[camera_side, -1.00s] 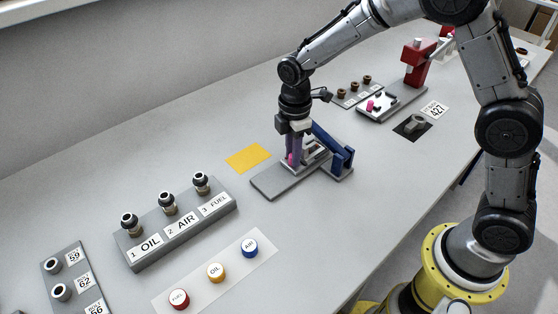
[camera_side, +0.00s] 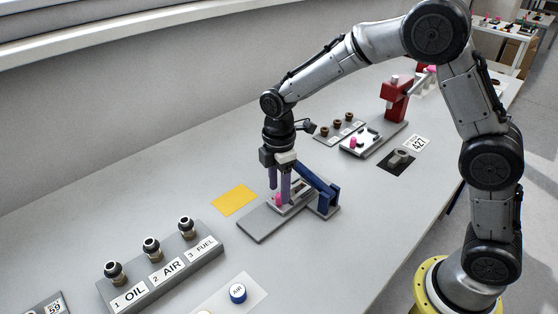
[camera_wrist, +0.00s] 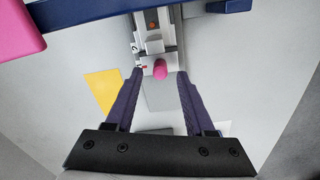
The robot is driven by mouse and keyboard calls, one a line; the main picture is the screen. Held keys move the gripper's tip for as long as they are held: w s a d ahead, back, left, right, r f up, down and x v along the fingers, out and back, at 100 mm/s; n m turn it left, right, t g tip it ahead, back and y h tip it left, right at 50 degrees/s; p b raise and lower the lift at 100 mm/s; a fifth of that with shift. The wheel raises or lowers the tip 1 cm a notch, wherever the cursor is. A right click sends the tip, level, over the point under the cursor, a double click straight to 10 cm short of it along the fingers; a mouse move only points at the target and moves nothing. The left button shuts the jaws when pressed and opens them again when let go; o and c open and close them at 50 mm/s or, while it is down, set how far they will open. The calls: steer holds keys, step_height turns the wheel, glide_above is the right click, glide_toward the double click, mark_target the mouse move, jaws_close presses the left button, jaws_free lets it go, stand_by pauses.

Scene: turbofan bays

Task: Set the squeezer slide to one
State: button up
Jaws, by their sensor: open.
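The squeezer (camera_side: 318,187) is a blue frame on a grey base, right of my gripper in the side view. Its slide (camera_wrist: 155,45) is a light grey track with a pink knob (camera_wrist: 160,69), which also shows low at the fingers in the side view (camera_side: 278,199). A "2" mark is readable beside the track; a red mark is near the knob, too small to read. My gripper (camera_wrist: 160,73) is open, its purple fingers on either side of the knob with gaps visible. Its fingertips (camera_side: 279,193) are low over the base in the side view.
A yellow mat (camera_side: 234,200) lies left of the squeezer. The fitting block (camera_side: 165,266) stands front left. A white tray (camera_side: 360,143) and a red press (camera_side: 395,100) stand behind. The squeezer's blue bar (camera_wrist: 90,12) and a pink block (camera_wrist: 15,30) are close in the wrist view.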

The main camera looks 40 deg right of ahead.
step_height(320, 180, up, 12)
steer(key=shift+f, duration=0.15)
stand_by(0.3)
steer(key=s+d+r+m+t, duration=0.3)
steer(key=s+d+r, duration=0.3)
steer(key=s+r, duration=0.5)
steer(key=s+d+f+m+t, duration=0.1)
steer(key=s+f+m, duration=0.3)
steer(key=s+m, duration=0.2)
steer(key=s+d+f+m+t, duration=0.1)
steer(key=s+f+m, duration=0.3)
steer(key=s+m, duration=0.2)
steer(key=s, duration=0.2)
steer(key=shift+s+d+t, duration=0.25)
steer(key=shift+s+t, duration=0.05)
